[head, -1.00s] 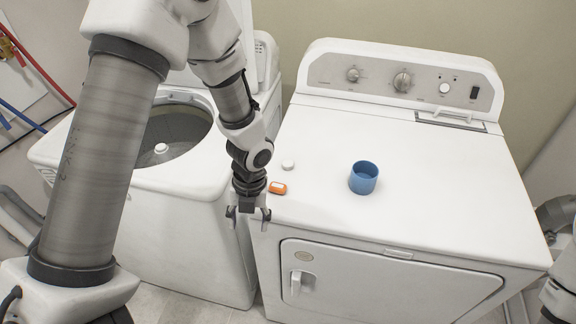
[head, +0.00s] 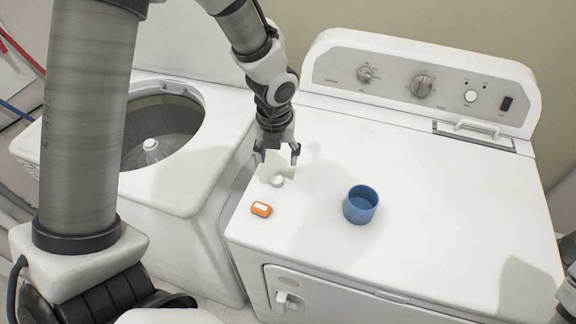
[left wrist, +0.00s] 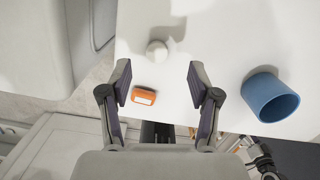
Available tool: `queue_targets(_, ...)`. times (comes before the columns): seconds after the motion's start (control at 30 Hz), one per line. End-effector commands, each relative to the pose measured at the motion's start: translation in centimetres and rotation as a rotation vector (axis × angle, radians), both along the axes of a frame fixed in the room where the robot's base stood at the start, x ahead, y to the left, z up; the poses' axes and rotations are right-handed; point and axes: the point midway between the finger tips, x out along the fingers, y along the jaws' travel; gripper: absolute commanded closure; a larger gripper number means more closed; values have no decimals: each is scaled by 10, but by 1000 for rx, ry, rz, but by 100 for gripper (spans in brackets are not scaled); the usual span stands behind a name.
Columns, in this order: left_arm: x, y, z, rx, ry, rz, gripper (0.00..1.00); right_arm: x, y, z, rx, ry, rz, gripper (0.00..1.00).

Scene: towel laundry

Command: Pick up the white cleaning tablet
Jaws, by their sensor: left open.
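The white cleaning tablet (head: 277,181) lies on the dryer's white top, near its left edge, behind the orange item. It also shows in the left wrist view as a small white disc (left wrist: 157,49), beyond my fingertips and between their lines. My left gripper (head: 277,154) is open and empty. It points down above the dryer top, just behind the tablet in the head view and apart from it. In the left wrist view its two fingers (left wrist: 159,80) are spread wide.
An orange item (head: 261,209) with a white label lies in front of the tablet. A blue cup (head: 361,205) stands to the right. The dryer top (head: 430,220) is clear farther right. The open washer (head: 180,190) stands to the left, across a gap.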

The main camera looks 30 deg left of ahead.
Motion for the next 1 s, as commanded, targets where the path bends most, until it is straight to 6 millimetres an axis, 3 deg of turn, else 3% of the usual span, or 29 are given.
queue_targets(0.4, 0, 1, -70, -1, 3, 0, 38, 0, 0, -25, 0, 0, 0, 10)
queue_targets(0.67, 1, 1, -72, -2, 1, 2, 38, 0, 0, -24, 0, 0, 0, 10)
queue_targets(0.8, 1, 1, -71, -2, 1, 2, 84, 0, 0, -24, 0, 0, 0, 10)
queue_targets(1.0, 1, 1, -72, -2, 1, 1, 87, 0, 0, -24, 0, 0, 0, 10)
